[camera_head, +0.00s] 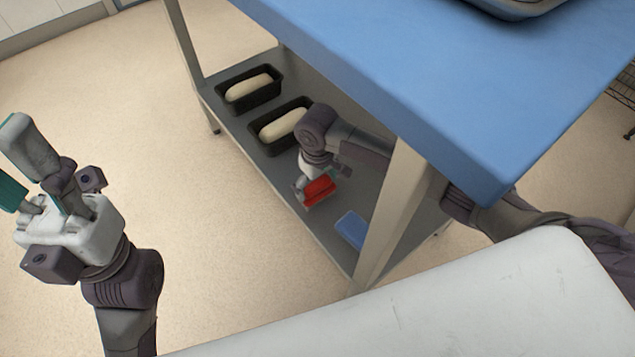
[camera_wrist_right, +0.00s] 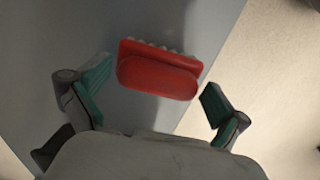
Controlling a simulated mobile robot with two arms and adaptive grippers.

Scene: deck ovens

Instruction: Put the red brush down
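The red brush (camera_head: 319,190) is at the lower shelf (camera_head: 290,192) under the blue-topped table, in front of my right gripper (camera_head: 303,185). In the right wrist view the red brush (camera_wrist_right: 158,72) lies between and just beyond the fingertips of my right gripper (camera_wrist_right: 152,96). The fingers are spread wide, with a visible gap on each side of the brush. Its pale bristles show along its far edge. Whether it rests fully on the shelf is hard to tell. My left gripper (camera_head: 40,170) is raised at the left over open floor, fingers apart and nothing seen between them.
Two black tins (camera_head: 262,98) (camera_head: 265,140) with pale dough stand on the lower shelf behind the brush. A blue flat item (camera_head: 352,229) lies nearer the table leg (camera_head: 392,215). The blue tabletop (camera_head: 450,75) overhangs my right arm. Floor at left is clear.

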